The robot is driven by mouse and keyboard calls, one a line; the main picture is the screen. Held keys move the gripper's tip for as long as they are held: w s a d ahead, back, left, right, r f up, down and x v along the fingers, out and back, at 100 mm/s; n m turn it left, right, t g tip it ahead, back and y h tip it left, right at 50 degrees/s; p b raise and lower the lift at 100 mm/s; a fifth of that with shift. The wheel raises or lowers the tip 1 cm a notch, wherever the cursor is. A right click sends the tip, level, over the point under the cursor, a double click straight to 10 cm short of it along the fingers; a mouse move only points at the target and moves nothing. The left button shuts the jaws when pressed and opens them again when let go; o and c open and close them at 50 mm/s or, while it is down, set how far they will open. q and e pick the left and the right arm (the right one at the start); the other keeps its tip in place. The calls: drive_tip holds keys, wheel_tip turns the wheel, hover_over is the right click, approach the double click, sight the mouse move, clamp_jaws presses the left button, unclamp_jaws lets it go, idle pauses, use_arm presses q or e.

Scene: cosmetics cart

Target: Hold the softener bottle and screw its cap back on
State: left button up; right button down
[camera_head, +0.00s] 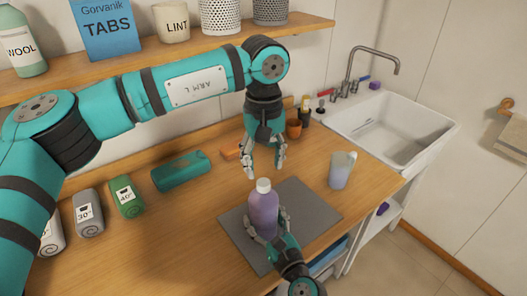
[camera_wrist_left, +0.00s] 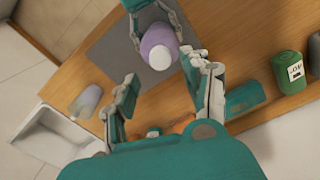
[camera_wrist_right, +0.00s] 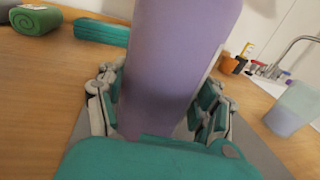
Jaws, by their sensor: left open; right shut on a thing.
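The softener bottle (camera_head: 263,210) is purple and stands upright on a grey mat (camera_head: 312,205) on the counter. Its white cap (camera_head: 263,186) sits on top; I cannot tell how tightly. In the left wrist view the cap (camera_wrist_left: 160,58) faces the camera. My right gripper (camera_head: 266,224) is shut around the bottle's lower body; the right wrist view shows its fingers on both sides of the bottle (camera_wrist_right: 170,60). My left gripper (camera_head: 265,174) is open and empty, pointing down just above the cap, with its fingertips apart and not touching it.
A translucent cup with lilac contents (camera_head: 342,170) stands right of the mat. A teal container (camera_head: 181,171) and rolled towels (camera_head: 126,197) lie to the left. An orange block (camera_head: 231,153) lies behind. The sink (camera_head: 440,128) is at the back right, under no shelf.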

use_arm(q)
drive_tip(key=n, duration=0.4)
drive_tip(key=shift+r+n, duration=0.15)
drive_tip(key=shift+n, duration=0.15)
drive_tip(key=n, duration=0.4)
drive_tip(key=shift+r+n, duration=0.15)
drive_tip(key=shift+n, duration=0.15)
drive_tip(key=n, duration=0.4)
drive_tip(key=shift+r, duration=0.15)
drive_tip(key=n, duration=0.4)
drive_tip(key=shift+r+n, duration=0.15)
drive_tip(key=shift+n, duration=0.15)
drive_tip(key=n, duration=0.4)
drive_tip(key=shift+r, duration=0.1)
drive_tip(key=n, duration=0.5)
drive_tip(key=shift+r, duration=0.15)
drive_tip(key=n, duration=0.3)
drive_tip(key=shift+r+n, duration=0.15)
drive_tip(key=shift+n, duration=0.25)
drive_tip(key=n, duration=0.5)
drive_tip(key=shift+r, duration=0.15)
